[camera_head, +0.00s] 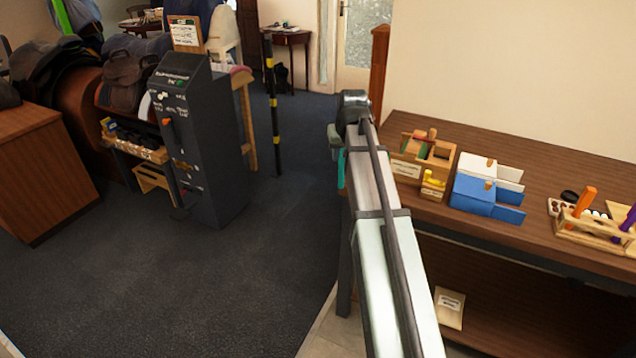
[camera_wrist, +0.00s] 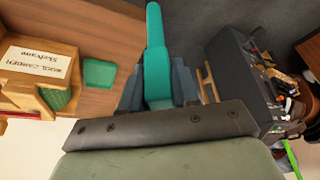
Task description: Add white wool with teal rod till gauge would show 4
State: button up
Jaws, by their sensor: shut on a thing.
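A teal rod (camera_wrist: 156,55) stands between the fingers of my gripper (camera_wrist: 158,98) in the wrist view, and the gripper is shut on it. In the head view the teal rod (camera_head: 341,168) hangs at my gripper, just left of the bench. A white box (camera_head: 507,172) with an open flap stands on the bench behind a blue one; I cannot tell whether it holds wool. A tall dark machine (camera_head: 185,120) with pale lettering stands at the left, well away from the rod. I cannot make out a gauge reading.
The wooden bench (camera_head: 480,130) holds a labelled wooden rack (camera_head: 425,160), a blue box (camera_head: 472,195) and a rod stand (camera_head: 590,228) with orange and purple rods. A striped post (camera_head: 272,100) stands on open floor.

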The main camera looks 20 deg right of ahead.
jog(key=w+d+r+m, duration=0.1)
jog(key=d+r, duration=0.4)
jog(key=d, duration=0.4)
jog(key=d+r+m, duration=0.1)
jog(key=d+r, duration=0.5)
jog(key=d, duration=0.3)
jog(key=s+d+r+m+h, duration=0.1)
jog(key=s+d, duration=0.1)
jog(key=d, duration=0.6)
jog(key=s+d+r+m, duration=0.1)
jog(key=s+d+r, duration=0.15)
jog(key=d, duration=0.55)
jog(key=s+d+f+m+g+h, duration=0.1)
jog(key=s+d+f+m, duration=0.15)
jog(key=s+d, duration=1.05)
jog(key=s+d+f+m+g+h, duration=0.15)
jog(key=s+d+f, duration=0.25)
jog(key=s+d, duration=0.8)
jog(key=s+d+f+m, duration=0.2)
jog(key=s+d+f, duration=0.1)
jog(key=s+d, duration=0.7)
jog(key=shift+t, duration=0.35)
jog(key=shift+a+f, duration=0.15)
jog(key=shift+f, duration=1.05)
jog(key=shift+a+f, duration=0.15)
jog(key=shift+f, duration=1)
jog(key=shift+f+y, duration=0.25)
jog(key=shift+f, duration=0.85)
jog(key=shift+r, duration=0.1)
